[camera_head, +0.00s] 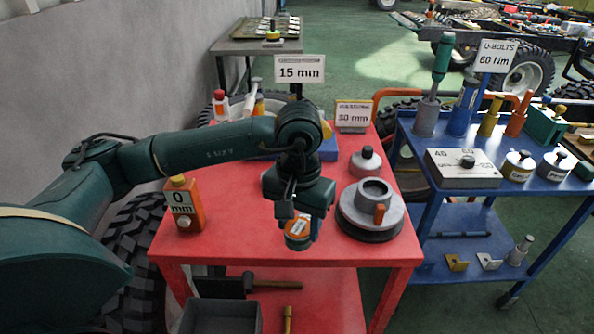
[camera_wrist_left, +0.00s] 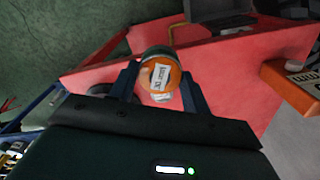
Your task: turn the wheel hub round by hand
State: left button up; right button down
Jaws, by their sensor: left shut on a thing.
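The wheel hub (camera_head: 371,208) stands on the red table near its front right. It is a wide grey disc on a dark base, with a raised hollow centre and an orange peg on its near side. My left gripper (camera_head: 302,216) points down to the left of the hub, apart from it. It is shut on a small round orange and grey tin (camera_head: 298,236) with a white label. In the left wrist view the tin (camera_wrist_left: 160,79) sits between the fingers of my left gripper (camera_wrist_left: 160,88). My right gripper is not in view.
An orange block marked 0 mm (camera_head: 184,204) stands at the left of the red table (camera_head: 240,236). A grey knobbed weight (camera_head: 366,162) stands behind the hub. A blue cart (camera_head: 470,183) with tools stands at the right.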

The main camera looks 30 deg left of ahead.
aim_at(371, 203)
jog(key=i+l+u, duration=0.15)
jog(key=l, duration=0.25)
jog(key=i+l+u, duration=0.1)
jog(key=l, duration=0.3)
jog(key=i+l+u, duration=0.15)
jog(key=l, duration=0.25)
jog(key=i+l+u, duration=0.1)
jog(key=l, duration=0.35)
jog(key=i+j, duration=0.05)
jog(key=i, duration=0.05)
